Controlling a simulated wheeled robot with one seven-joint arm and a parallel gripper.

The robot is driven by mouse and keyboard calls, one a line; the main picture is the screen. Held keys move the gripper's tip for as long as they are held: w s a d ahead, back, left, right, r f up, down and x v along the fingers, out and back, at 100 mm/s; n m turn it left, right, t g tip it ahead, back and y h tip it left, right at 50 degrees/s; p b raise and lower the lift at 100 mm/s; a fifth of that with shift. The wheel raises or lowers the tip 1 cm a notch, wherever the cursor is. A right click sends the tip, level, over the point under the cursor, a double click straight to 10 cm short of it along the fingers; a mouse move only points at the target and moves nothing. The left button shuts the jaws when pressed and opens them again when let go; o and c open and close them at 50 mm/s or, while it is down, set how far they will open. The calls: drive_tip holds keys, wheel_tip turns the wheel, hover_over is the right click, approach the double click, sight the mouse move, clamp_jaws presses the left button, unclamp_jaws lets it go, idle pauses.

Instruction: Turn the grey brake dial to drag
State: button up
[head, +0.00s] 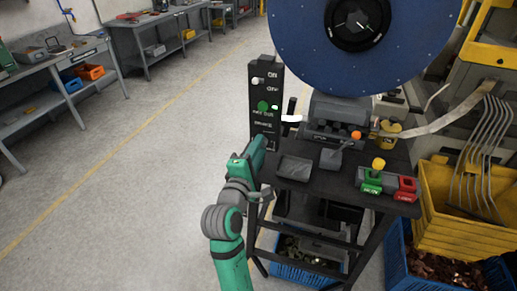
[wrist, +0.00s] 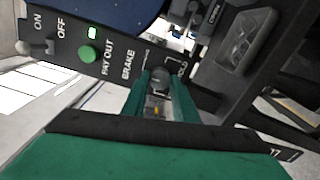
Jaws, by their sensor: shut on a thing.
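The grey brake dial (wrist: 160,80) sits on the black control panel (wrist: 115,75), below the word BRAKE. In the wrist view my gripper (wrist: 161,88) has its two green fingers on either side of the dial, closed on it. The label at the right finger appears to read HOLD; the small label by the left finger is too small to read. In the head view my gripper (head: 259,148) is at the lower part of the upright panel (head: 266,85), and my arm hides the dial. Which way the dial points cannot be told.
The panel also carries a green button (wrist: 89,54) and an ON/OFF toggle (wrist: 38,47). A large blue disc (head: 300,35) stands beside it. A black table (head: 330,180) with a tray (head: 294,168) and green and red controls is to the right. Open floor lies left.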

drive_tip(key=shift+a, duration=0.15)
drive_tip(key=o, duration=1.1)
drive_tip(key=shift+c, duration=0.2)
drive_tip(key=shift+s, duration=0.1)
drive_tip(key=v, duration=1)
drive_tip(key=shift+s, duration=0.35)
